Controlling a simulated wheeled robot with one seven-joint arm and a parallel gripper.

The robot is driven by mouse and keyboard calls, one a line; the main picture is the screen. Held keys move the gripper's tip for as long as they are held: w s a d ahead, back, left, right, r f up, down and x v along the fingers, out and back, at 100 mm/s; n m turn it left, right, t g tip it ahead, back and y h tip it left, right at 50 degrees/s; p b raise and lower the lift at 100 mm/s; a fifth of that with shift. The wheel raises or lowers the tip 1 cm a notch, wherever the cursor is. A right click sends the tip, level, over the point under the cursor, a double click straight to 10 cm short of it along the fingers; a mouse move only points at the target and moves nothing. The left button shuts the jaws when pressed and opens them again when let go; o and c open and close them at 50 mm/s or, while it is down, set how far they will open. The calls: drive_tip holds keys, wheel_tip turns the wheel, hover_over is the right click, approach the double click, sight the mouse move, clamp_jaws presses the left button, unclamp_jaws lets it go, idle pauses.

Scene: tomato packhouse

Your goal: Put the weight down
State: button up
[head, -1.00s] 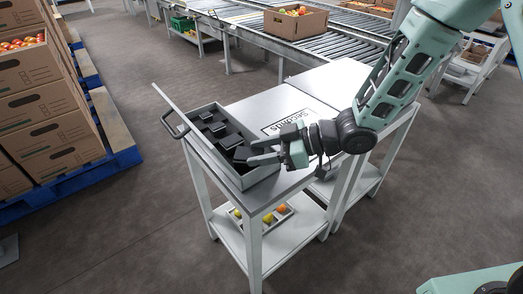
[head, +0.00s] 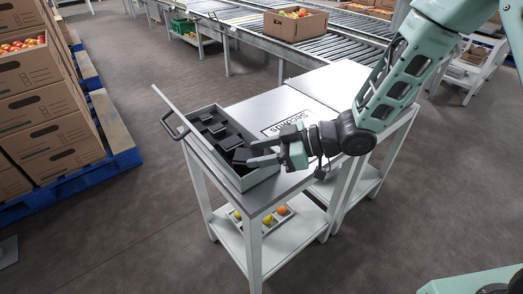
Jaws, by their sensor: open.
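Several dark weights (head: 218,129) sit in a row in a grey open tray (head: 262,178) on top of a small table. The nearest dark weight (head: 243,155) lies at the front right of the row. My gripper (head: 256,152) reaches in from the right over the tray's right wall. Its fingers are open, with their tips beside the nearest weight. The fingers hide part of that weight, and I cannot tell whether they touch it.
The tray's lid (head: 172,110) stands open along the left, with a dark handle (head: 173,125). A sign marked "SECUNDUS" (head: 287,124) lies on the table. A lower shelf holds a small tray of tomatoes (head: 263,216). Stacked cartons (head: 45,125) stand left; a roller conveyor (head: 245,27) runs behind.

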drive_tip(key=d+r+m+t+h+p, duration=0.25)
drive_tip(key=d+r+h, duration=0.2)
drive_tip(key=d, duration=0.45)
drive_tip(key=s+d+r+m+g+h, duration=0.1)
drive_tip(key=s+r+m+g+h, duration=0.1)
drive_tip(key=s, duration=0.9)
drive_tip(key=s+r+m+g+h, duration=0.3)
drive_tip(key=s+h, duration=0.3)
drive_tip(key=s, duration=0.6)
drive_tip(key=shift+d+r+m, duration=0.35)
drive_tip(key=shift+r+m, duration=0.1)
drive_tip(key=shift+r, duration=0.15)
